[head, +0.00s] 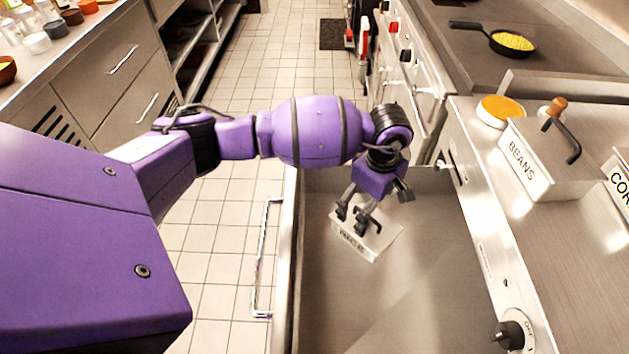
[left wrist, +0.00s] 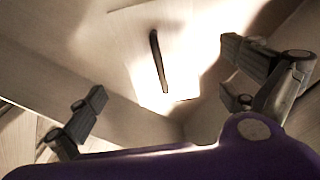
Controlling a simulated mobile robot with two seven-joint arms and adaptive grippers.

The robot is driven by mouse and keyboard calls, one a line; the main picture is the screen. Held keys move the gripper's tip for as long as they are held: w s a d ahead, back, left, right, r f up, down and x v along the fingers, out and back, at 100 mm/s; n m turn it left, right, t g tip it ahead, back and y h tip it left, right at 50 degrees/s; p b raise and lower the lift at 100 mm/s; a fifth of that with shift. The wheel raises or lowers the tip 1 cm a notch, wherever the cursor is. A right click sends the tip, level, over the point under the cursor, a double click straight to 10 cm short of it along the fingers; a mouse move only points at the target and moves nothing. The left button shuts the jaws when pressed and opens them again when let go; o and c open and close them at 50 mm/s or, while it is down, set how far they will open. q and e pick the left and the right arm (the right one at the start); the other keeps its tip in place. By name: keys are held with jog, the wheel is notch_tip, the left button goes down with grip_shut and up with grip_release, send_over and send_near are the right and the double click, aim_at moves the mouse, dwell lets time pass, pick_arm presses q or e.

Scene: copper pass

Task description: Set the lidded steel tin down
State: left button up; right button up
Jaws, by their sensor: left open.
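The lidded steel tin (head: 385,238) sits in the open drawer (head: 440,285), its white front label seeming to read RICE. My left gripper (head: 352,218) is above the tin, open, with its fingers pointing down and partly covering the lid. In the left wrist view the tin's lid (left wrist: 185,55) carries a dark bar handle (left wrist: 159,62). The open fingers of my left gripper (left wrist: 170,95) are spread to either side, and the handle is between them, apart from both. My right gripper is not in view.
A BEANS tin (head: 550,160) with a dark handle and a round orange-topped container (head: 500,112) stand on the right counter. A pan of yellow food (head: 510,42) is farther back. The drawer floor in front of the tin is clear. A control knob (head: 510,335) is at lower right.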

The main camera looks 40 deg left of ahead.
pick_arm(q)
notch_tip(320, 180, up, 7)
jog(key=shift+f, duration=0.2)
